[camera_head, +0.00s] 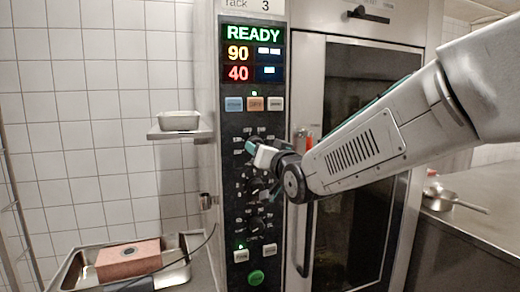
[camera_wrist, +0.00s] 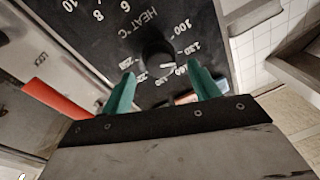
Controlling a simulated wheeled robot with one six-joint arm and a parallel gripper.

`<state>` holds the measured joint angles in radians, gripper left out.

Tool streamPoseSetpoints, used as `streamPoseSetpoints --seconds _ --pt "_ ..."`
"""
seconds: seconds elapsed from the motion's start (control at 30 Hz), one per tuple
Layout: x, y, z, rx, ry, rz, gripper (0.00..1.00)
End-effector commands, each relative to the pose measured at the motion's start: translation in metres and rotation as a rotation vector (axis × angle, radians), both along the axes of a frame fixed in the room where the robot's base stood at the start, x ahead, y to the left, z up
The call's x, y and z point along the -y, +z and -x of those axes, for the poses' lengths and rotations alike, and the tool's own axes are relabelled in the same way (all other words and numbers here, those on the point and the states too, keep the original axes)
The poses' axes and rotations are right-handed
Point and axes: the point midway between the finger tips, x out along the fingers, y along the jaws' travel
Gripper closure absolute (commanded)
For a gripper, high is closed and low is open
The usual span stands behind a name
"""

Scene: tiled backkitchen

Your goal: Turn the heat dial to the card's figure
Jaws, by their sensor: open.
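The heat dial (camera_wrist: 157,58) is a dark round knob under the lettering "HEAT °C" in the wrist view, ringed by figures, of which 100 and 130 are legible. A pale mark shows on its edge nearest my gripper; I cannot tell the exact setting. My gripper (camera_wrist: 161,72) is open, its two green fingertips on either side of the dial and slightly short of it, apparently not touching. In the head view my gripper (camera_head: 252,147) is at the panel's top dial and largely hides it. A white card (camera_head: 248,6) at the top edge reads "rack 3", partly cut off.
The oven's display (camera_head: 253,55) reads READY, 90 and 40. Buttons (camera_head: 255,104) sit above the dials, and two other dials (camera_head: 256,222) lie below. The oven door handle (camera_head: 303,235) is right of the panel. A shelf with a small pan (camera_head: 179,121) juts out left.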

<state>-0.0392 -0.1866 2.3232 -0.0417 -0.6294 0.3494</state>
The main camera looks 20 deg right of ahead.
Motion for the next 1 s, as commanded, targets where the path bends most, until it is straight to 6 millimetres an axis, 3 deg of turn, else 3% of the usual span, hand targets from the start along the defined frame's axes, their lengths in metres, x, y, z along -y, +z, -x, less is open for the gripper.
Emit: streamPoseSetpoints --seconds 0.1,0.3,0.83,0.93,1.0 --pt "0.001 -0.001 0.021 0.001 0.001 0.0 0.39" --pt "0.002 -0.003 0.04 0.0 0.001 0.0 0.39" --pt "0.002 -0.003 0.043 -0.001 0.001 0.005 0.39" --pt "0.003 -0.014 0.043 -0.053 -0.002 0.026 0.39" --pt "0.004 -0.033 0.044 -0.14 -0.005 0.051 0.39"
